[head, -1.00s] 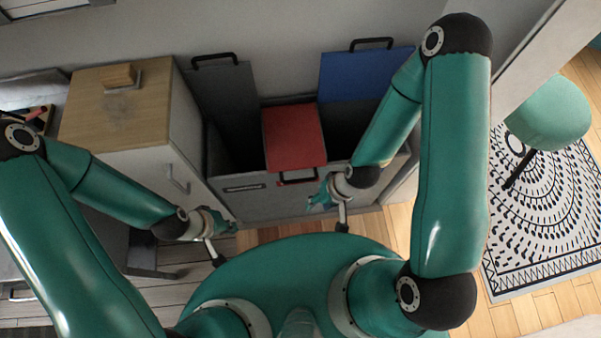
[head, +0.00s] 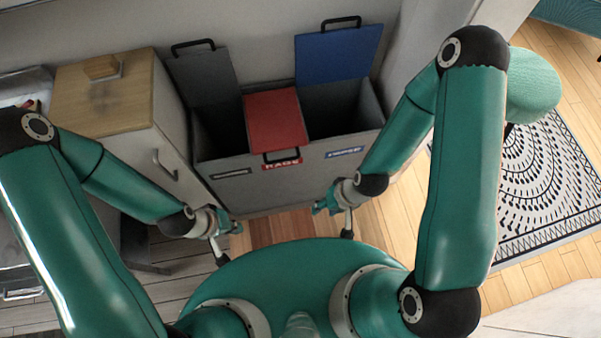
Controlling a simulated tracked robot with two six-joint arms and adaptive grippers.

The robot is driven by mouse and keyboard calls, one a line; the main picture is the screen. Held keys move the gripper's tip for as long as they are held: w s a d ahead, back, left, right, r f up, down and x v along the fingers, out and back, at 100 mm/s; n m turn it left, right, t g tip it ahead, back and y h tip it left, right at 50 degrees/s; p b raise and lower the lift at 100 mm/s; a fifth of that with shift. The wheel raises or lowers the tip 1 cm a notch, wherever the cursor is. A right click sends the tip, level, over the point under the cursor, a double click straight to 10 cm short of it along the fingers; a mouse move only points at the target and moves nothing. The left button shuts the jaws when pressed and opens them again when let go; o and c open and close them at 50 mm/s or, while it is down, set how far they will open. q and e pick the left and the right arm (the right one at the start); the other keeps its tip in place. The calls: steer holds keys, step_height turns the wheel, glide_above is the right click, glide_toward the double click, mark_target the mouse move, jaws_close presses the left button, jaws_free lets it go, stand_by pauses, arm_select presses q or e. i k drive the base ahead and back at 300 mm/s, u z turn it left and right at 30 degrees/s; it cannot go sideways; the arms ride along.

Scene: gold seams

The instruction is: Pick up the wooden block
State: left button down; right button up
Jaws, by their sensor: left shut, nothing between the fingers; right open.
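The wooden block (head: 102,67) is small and light brown. It sits near the back of the wooden top (head: 110,108) of a white cabinet, at the upper left in the head view. My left gripper (head: 229,232) is shut and empty, low in front of the cabinet and well apart from the block. My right gripper (head: 332,210) is open and empty, in front of the bins and farther from the block.
A grey bin unit (head: 235,160) stands right of the cabinet, with a red lid (head: 275,118) down and grey (head: 203,78) and blue (head: 338,52) lids raised. A green stool (head: 532,88) and patterned rug (head: 550,190) are at right. Bare floor (head: 400,225) lies right of my base.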

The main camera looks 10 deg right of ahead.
mark_target(104, 69)
steer(key=z, duration=0.15)
steer(key=k, duration=1.15)
steer(key=u, duration=0.4)
